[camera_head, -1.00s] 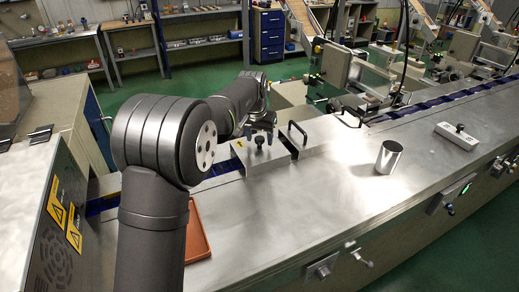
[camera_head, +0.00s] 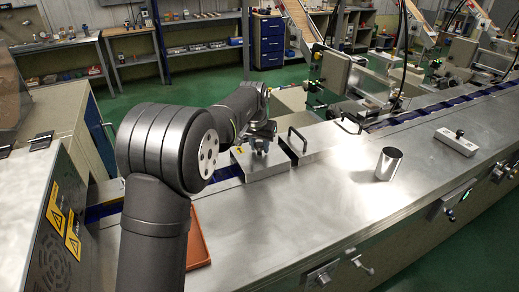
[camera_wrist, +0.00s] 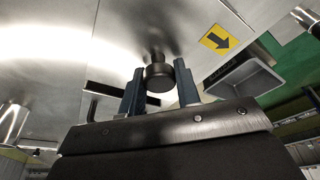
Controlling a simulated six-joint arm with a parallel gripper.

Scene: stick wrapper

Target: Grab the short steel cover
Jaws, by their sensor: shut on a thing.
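The short steel cover (camera_head: 268,168) is a shiny metal cover with a yellow label and a dark knob on top. It lies across the conveyor line on the steel bench, left of a longer cover. My gripper (camera_head: 261,147) is above it, at the knob. In the wrist view the dark round knob (camera_wrist: 158,78) is between the two fingers of my gripper (camera_wrist: 160,88), which are shut on it. The cover's yellow arrow label (camera_wrist: 218,40) also shows there. In the head view the fingers largely hide the knob.
A longer steel cover (camera_head: 330,144) with a bar handle lies just right. A steel cup (camera_head: 389,164) and a pale block with a knob (camera_head: 457,142) stand further right. An orange tray (camera_head: 199,245) is at the front left. The bench front middle is clear.

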